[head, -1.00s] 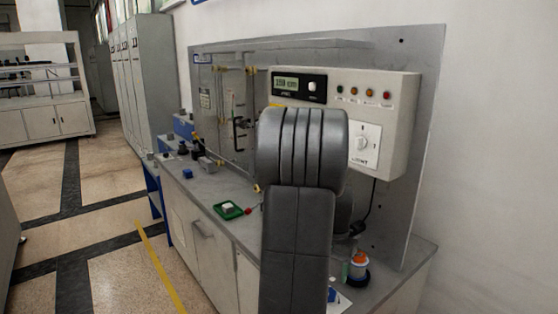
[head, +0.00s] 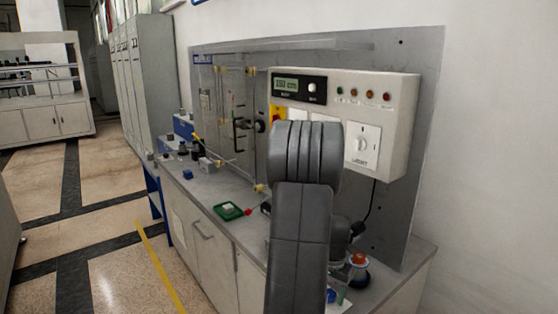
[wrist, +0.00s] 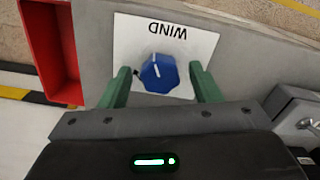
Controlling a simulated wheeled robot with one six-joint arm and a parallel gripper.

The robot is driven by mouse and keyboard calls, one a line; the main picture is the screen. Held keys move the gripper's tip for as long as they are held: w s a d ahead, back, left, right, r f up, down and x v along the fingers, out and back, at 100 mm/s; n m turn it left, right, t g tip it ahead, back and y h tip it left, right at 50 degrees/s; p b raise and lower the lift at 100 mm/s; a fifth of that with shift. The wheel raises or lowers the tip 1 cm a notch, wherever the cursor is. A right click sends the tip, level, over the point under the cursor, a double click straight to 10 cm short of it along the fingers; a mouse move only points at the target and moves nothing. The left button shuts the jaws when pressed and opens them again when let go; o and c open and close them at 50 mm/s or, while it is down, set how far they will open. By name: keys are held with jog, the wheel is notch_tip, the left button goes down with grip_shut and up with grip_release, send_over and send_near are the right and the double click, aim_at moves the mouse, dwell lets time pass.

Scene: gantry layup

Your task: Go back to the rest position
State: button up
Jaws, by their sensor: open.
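In the wrist view my gripper (wrist: 160,88) is open, with its two green fingers apart on either side of a blue knob (wrist: 160,73). The knob sits on a white plate (wrist: 197,45) marked WIND, which appears upside down. I cannot tell how far the fingertips are above the plate. In the head view my grey arm stands in front of the panel and hides most of the gripper. A bit of blue (head: 331,295) shows low beside the arm on the bench.
A red tray (wrist: 52,50) lies left of the plate in the wrist view. The head view shows a control box (head: 395,100) on a grey back panel (head: 425,150), a green tray (head: 228,211), and a bottle with an orange-red cap (head: 359,260) near my arm. Floor on the left is clear.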

jog(key=shift+r+n, duration=0.1)
jog(key=shift+n, duration=0.3)
jog(key=shift+n+p, duration=0.4)
jog(key=shift+n, duration=0.4)
jog(key=n+p, duration=0.2)
jog(key=n, duration=0.3)
jog(key=shift+r, duration=0.1)
jog(key=n+p, duration=0.4)
jog(key=n, duration=0.3)
jog(key=shift+d, duration=0.1)
jog(key=shift+r+b, duration=0.35)
jog(key=shift+r, duration=2)
